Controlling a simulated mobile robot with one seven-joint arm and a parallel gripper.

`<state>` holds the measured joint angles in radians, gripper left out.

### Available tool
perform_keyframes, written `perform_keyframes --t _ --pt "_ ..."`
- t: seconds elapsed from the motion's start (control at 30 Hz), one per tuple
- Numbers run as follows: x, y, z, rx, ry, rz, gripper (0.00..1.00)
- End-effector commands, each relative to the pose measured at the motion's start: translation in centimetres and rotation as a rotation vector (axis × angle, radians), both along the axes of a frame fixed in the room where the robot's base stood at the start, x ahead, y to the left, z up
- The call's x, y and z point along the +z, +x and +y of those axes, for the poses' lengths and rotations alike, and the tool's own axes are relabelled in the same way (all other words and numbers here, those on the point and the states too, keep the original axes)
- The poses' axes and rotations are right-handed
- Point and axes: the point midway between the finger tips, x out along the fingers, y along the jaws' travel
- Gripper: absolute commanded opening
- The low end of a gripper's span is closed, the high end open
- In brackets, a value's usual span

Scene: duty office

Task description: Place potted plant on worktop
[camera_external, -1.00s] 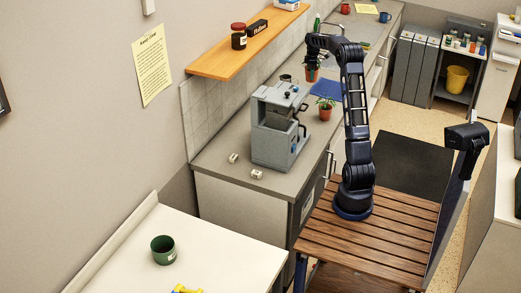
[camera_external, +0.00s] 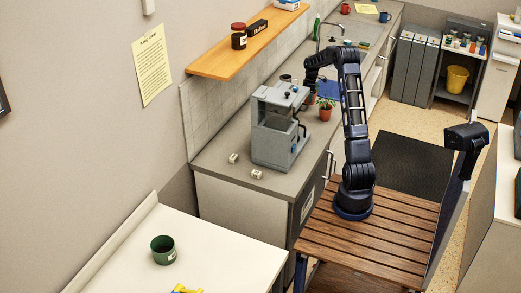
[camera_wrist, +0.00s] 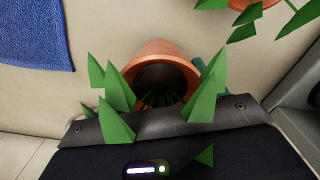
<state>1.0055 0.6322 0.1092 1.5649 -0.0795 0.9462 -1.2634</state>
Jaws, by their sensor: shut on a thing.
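My gripper (camera_external: 308,92) is shut on a terracotta potted plant, low over the grey worktop (camera_external: 219,148), just behind the coffee machine. In the wrist view the held potted plant (camera_wrist: 160,57) shows its round orange rim, dark inside and pointed green leaves around the gripper. My arm and the machine hide most of it in the external view, and I cannot tell whether it touches the worktop. A second potted plant (camera_external: 325,112) stands upright on the worktop near its front edge. Its pot and leaves also show in the wrist view's top right corner (camera_wrist: 244,30).
The grey coffee machine (camera_external: 272,147) stands close in front of the gripper. A blue cloth (camera_external: 329,88) lies behind the plants, also at left in the wrist view (camera_wrist: 35,32). Two small white boxes (camera_external: 245,166) lie near the worktop's near end. A wooden shelf (camera_external: 225,65) hangs above.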

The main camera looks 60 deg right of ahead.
Motion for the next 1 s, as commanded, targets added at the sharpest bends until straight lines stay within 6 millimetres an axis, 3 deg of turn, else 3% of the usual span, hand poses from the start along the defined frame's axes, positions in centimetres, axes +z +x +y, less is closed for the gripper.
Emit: perform_keyframes --t 0.3,0.73,0.77,0.8,0.87,1.0 --pt "-3.7 0.0 0.0 0.000 0.001 0.001 0.33" --pt "-4.2 0.0 0.0 0.000 0.000 0.000 0.33" --pt "-4.3 0.0 0.0 0.000 0.000 0.000 0.75" --pt "-4.3 0.0 0.0 0.000 0.000 0.000 0.83" --pt "-4.3 0.0 0.0 0.000 0.000 0.000 0.93" --pt "-4.3 0.0 0.0 0.000 0.000 0.000 0.93"
